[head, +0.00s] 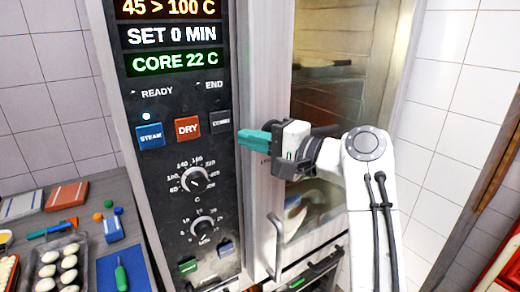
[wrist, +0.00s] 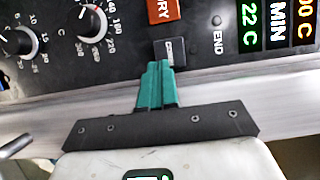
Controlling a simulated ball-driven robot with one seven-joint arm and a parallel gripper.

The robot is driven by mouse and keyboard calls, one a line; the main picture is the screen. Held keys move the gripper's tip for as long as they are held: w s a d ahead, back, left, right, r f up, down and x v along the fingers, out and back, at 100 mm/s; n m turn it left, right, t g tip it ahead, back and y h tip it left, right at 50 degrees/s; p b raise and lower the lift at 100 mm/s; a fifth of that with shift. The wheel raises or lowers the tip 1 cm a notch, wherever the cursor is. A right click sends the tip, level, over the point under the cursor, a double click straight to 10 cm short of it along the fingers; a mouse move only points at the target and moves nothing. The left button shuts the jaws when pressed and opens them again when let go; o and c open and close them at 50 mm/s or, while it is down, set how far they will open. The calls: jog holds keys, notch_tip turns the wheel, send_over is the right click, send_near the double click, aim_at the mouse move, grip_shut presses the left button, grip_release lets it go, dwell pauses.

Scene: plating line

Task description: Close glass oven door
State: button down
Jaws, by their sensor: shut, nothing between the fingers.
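The glass oven door (head: 335,110) stands right of the oven's black control panel (head: 205,110), with a pale frame and brownish glass. It looks flush or nearly flush with the panel; I cannot tell whether it is fully closed. Its vertical bar handle (head: 276,245) is at the lower left of the door. My gripper (head: 243,138) is shut and empty, in front of the door's left frame, its teal fingers pointing left at the panel. In the wrist view the fingertips (wrist: 158,66) lie over the edge of a dark button (wrist: 170,52); contact is unclear. My arm hides part of the glass.
The panel carries lit displays, a blue STEAM button (head: 150,136), a red DRY button (head: 187,128) and two knobs. A counter (head: 140,250) at the left holds a tray (head: 50,268) of pale round pieces and small tools. White tiled wall (head: 445,100) is at the right.

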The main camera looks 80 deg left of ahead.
jog(key=shift+s+a+r, duration=0.2)
jog(key=shift+a, duration=0.3)
jog(key=shift+s+a+r, duration=0.1)
jog(key=shift+s+r, duration=0.05)
